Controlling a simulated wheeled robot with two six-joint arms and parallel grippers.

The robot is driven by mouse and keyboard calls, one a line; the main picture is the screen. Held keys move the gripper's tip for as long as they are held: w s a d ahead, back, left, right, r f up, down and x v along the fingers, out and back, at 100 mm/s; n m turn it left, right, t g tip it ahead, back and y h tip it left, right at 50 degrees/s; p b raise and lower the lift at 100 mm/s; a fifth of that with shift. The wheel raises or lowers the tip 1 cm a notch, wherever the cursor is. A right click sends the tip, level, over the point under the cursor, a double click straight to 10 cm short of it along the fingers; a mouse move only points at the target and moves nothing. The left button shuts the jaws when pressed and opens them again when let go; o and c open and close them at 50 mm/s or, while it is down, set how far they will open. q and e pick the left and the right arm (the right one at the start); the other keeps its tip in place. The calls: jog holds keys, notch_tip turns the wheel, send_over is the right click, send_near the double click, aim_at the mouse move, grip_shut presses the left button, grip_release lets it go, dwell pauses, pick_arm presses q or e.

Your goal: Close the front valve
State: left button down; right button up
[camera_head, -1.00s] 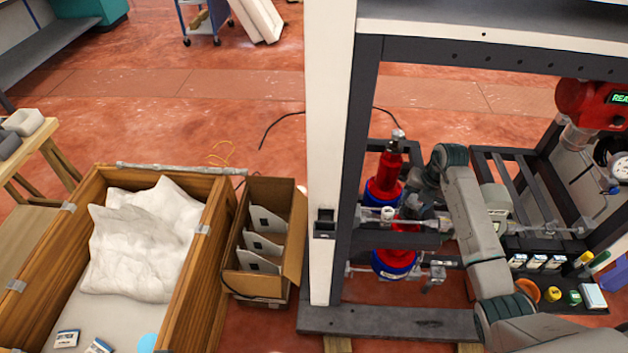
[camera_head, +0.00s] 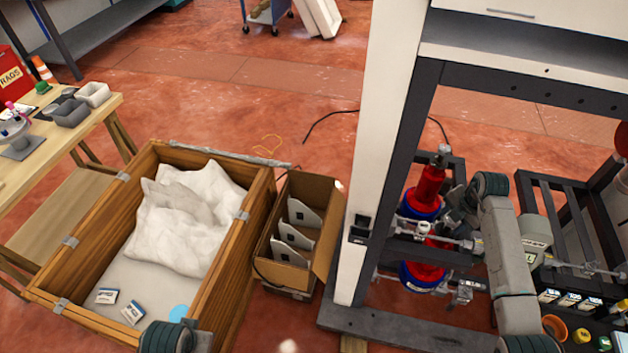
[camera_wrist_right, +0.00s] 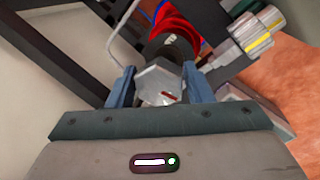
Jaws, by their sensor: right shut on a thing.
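Two red-and-blue valve bodies sit in the dark frame in the head view: a rear one with a tall red top (camera_head: 430,183) and a nearer, lower one (camera_head: 423,272). My right gripper (camera_head: 454,208) is beside the rear body, its fingers partly hidden by the arm. In the right wrist view, my right gripper (camera_wrist_right: 158,88) has its two blue fingers shut on a grey faceted piece (camera_wrist_right: 160,76), which looks like a valve handle. A black part and a red body (camera_wrist_right: 178,30) show just beyond it. I cannot tell how far the valve is turned.
A dark post of the rack (camera_head: 393,190) and a pale upright panel (camera_head: 383,130) stand close left of the valves. An open carton (camera_head: 325,235) and a wooden crate (camera_head: 243,235) are further left. Small jars (camera_head: 583,333) line the lower right.

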dwell(0.4)
jog(key=shift+r+m+p, duration=0.15)
jog(key=shift+m+p, duration=0.25)
jog(key=shift+m, duration=1)
jog(key=shift+p, duration=0.45)
jog(key=shift+m+h, duration=0.3)
